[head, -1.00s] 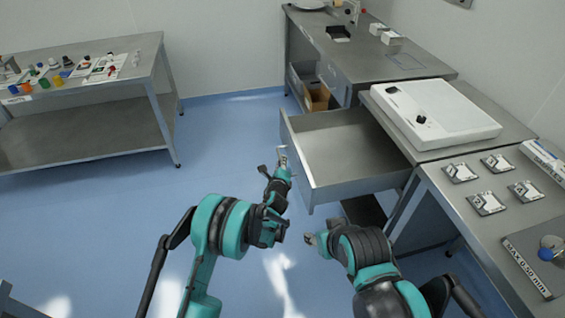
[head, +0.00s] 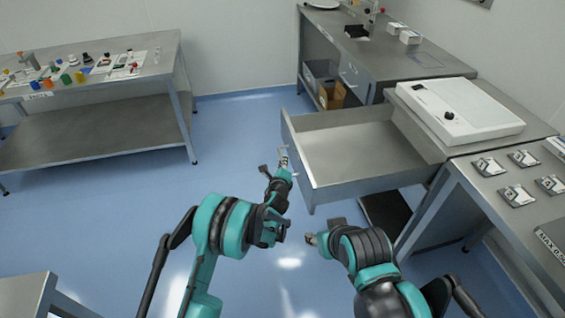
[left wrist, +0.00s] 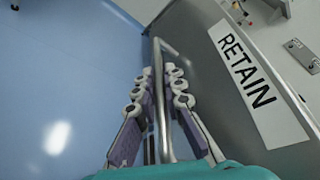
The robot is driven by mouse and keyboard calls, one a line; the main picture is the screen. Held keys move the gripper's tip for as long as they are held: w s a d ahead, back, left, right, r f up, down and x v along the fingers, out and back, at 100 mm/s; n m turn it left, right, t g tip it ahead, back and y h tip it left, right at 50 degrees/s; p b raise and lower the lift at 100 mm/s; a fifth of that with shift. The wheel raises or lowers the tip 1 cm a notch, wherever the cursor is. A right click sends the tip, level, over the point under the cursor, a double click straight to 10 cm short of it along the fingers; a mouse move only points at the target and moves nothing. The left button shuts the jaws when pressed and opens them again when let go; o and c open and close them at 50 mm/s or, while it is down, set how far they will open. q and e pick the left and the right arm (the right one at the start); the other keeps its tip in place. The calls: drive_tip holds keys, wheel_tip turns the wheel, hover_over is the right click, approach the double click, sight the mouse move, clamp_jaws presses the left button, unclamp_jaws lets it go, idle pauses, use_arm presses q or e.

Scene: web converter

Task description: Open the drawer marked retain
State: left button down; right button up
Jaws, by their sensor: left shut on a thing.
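The retain drawer (head: 345,160) is a grey metal drawer, pulled well out from under the counter and empty inside. Its front carries a white label reading RETAIN (left wrist: 245,73) in the left wrist view. A bar handle (left wrist: 159,85) stands off that front. My left gripper (head: 284,160) is at the drawer front; in the left wrist view its fingers (left wrist: 163,105) lie on both sides of the bar and are shut on it. My right gripper (head: 312,238) hangs below the drawer's near corner, clear of it; its finger opening is too small to judge.
A white flat device (head: 460,108) sits on the counter above the drawer. Square samples (head: 488,166) lie on the right bench. A side table (head: 90,100) with small bottles stands at the left. The blue floor (head: 110,215) left of the drawer is clear.

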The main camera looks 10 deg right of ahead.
use_arm(q)
drive_tip(key=c, duration=1.6)
unclamp_jaws()
drive_tip(key=v, duration=1.2)
drive_tip(key=shift+r, duration=0.1)
